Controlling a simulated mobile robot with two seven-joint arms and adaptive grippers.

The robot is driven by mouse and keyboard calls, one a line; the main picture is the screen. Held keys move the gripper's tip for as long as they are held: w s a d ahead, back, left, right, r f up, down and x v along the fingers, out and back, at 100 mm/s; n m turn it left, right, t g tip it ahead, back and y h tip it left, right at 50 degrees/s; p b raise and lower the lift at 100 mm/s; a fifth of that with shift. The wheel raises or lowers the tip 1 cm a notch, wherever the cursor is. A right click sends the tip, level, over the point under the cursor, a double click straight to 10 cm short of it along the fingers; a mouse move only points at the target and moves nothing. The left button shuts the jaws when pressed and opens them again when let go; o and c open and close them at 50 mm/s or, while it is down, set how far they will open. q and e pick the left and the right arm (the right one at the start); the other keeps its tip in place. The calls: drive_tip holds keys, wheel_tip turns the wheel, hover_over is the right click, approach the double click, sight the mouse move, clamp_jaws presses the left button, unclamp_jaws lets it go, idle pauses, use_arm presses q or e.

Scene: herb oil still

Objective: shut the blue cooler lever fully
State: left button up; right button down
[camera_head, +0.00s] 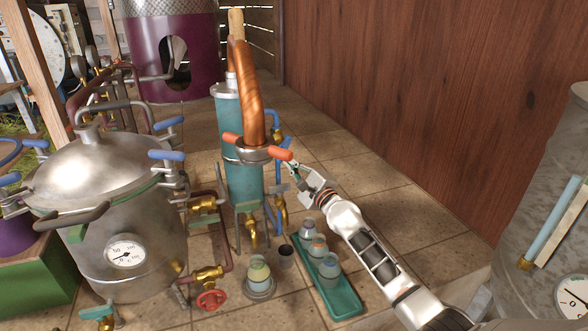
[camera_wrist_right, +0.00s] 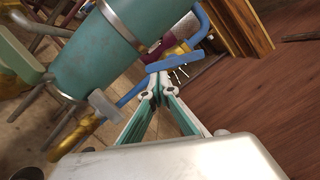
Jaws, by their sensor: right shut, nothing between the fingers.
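The blue lever (camera_wrist_right: 175,63) lies as a flat bar across the wrist view, beside the teal cooler (camera_wrist_right: 115,45). It crosses the line of the blue pipe at an angle. My right gripper (camera_wrist_right: 153,92) is shut and empty, its fingertips just below the lever in that view; I cannot tell whether they touch. In the head view the right gripper (camera_head: 293,170) is at the right side of the cooler (camera_head: 232,116), below an orange handle. There I cannot tell the lever apart from the blue pipe (camera_head: 287,143). My left gripper is not in view.
A steel still pot (camera_head: 105,200) with blue-handled clamps stands left. Brass valves are below the cooler. A wooden wall (camera_head: 430,90) rises behind; tiled floor between is clear.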

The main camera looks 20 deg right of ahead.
drive_tip(key=a+m, duration=0.1)
drive_tip(key=m, duration=0.2)
drive_tip(key=a+m+t+h+b, duration=0.1)
drive_tip(key=m, duration=0.3)
drive_tip(key=a+m+h+b, duration=0.1)
drive_tip(key=m, duration=0.2)
drive_tip(key=shift+r+m+t, duration=0.1)
drive_tip(key=shift+m+t, duration=0.3)
drive_tip(key=shift+a+r+m+h+b, duration=0.2)
drive_tip(key=shift+m+h, duration=0.25)
drive_tip(key=shift+m, duration=0.65)
drive_tip(key=shift+a+r+m+h+b, duration=0.2)
drive_tip(key=shift+m+h, duration=0.25)
drive_tip(key=shift+m, duration=0.65)
drive_tip(key=shift+f, duration=0.1)
